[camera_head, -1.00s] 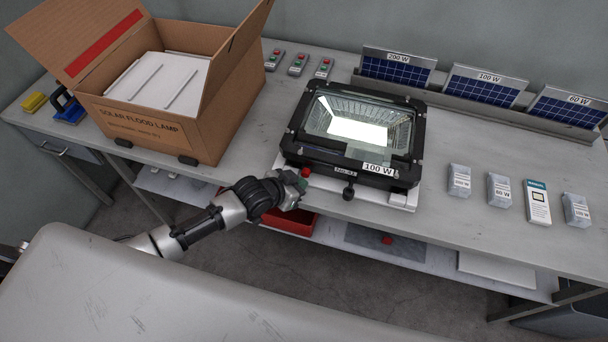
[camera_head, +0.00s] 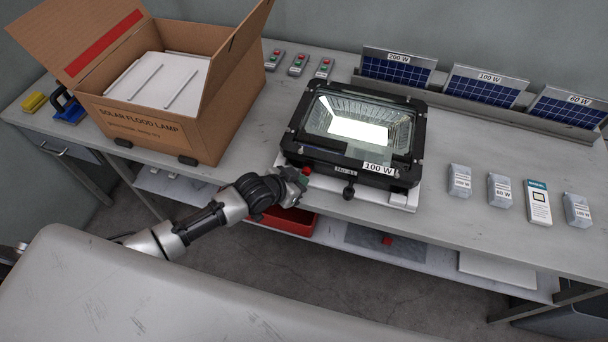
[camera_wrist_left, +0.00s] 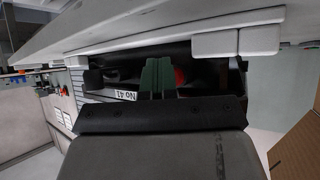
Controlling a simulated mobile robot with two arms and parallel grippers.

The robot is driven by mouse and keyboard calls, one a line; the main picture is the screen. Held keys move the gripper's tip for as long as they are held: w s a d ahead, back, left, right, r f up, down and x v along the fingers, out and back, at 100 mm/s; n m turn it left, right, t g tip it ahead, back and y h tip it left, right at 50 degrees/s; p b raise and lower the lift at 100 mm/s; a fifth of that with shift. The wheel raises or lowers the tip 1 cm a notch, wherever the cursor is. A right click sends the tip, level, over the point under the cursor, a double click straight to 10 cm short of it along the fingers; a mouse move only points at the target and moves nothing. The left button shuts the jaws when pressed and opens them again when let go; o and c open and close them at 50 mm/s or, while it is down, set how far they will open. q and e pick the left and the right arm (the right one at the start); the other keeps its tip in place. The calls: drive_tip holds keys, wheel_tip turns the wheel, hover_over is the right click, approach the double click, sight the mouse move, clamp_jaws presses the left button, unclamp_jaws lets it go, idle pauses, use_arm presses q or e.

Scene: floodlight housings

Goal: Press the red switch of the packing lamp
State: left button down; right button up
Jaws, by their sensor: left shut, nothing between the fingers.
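The floodlight (camera_head: 350,135), a black-framed lamp with a bright panel and a 100 W label, lies on a white base on the bench. Its red switch (camera_head: 306,171) is a small red knob at the lamp's front left corner. My left gripper (camera_head: 302,178) is shut and empty, its tip right by the red switch; whether they touch I cannot tell. In the left wrist view the green fingers (camera_wrist_left: 158,78) are together, with the red switch (camera_wrist_left: 180,76) just right of them, partly hidden. My right gripper is not in view.
An open cardboard box (camera_head: 160,130) stands left of the lamp. Several small boxes, such as a white-and-teal one (camera_head: 538,203), stand to the right. Solar panels (camera_head: 396,70) line the back. A red bin (camera_head: 290,221) sits on the lower shelf.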

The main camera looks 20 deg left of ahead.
use_arm(q)
drive_tip(key=shift+r, duration=0.1)
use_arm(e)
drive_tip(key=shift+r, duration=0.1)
use_arm(q)
drive_tip(key=shift+s+p, duration=0.35)
drive_tip(key=shift+p, duration=0.1)
drive_tip(key=shift+s+p, duration=0.4)
drive_tip(key=shift+s, duration=0.3)
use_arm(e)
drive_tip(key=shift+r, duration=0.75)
use_arm(q)
drive_tip(key=s+p, duration=0.4)
drive_tip(key=s, duration=0.2)
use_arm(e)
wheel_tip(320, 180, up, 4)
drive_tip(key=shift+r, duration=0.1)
use_arm(q)
drive_tip(key=shift+a, duration=0.1)
